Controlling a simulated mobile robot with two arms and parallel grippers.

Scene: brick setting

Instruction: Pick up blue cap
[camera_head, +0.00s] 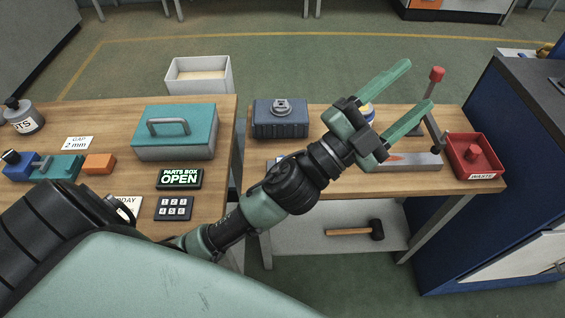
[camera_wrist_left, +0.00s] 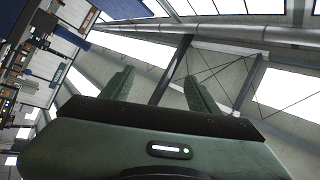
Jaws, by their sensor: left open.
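My left gripper (camera_head: 417,85) is open and empty, raised in front of the right-hand table, with its two green fingers pointing up and right. In the left wrist view its fingers (camera_wrist_left: 160,82) stand apart with nothing between them, facing the roof. A small round thing with blue and yellow (camera_head: 368,112) shows just behind the gripper's palm, mostly hidden; I cannot tell if it is the blue cap. A blue piece with a dark knob (camera_head: 17,160) sits at the left table's left end. My right gripper is in neither view.
A teal box with a handle (camera_head: 175,140), an orange block (camera_head: 99,164) and a keypad (camera_head: 174,208) are on the left table. A dark blue case (camera_head: 280,122), an upright red-knobbed lever (camera_head: 436,75) and a red waste tray (camera_head: 485,175) are on the right table. A gap separates the tables.

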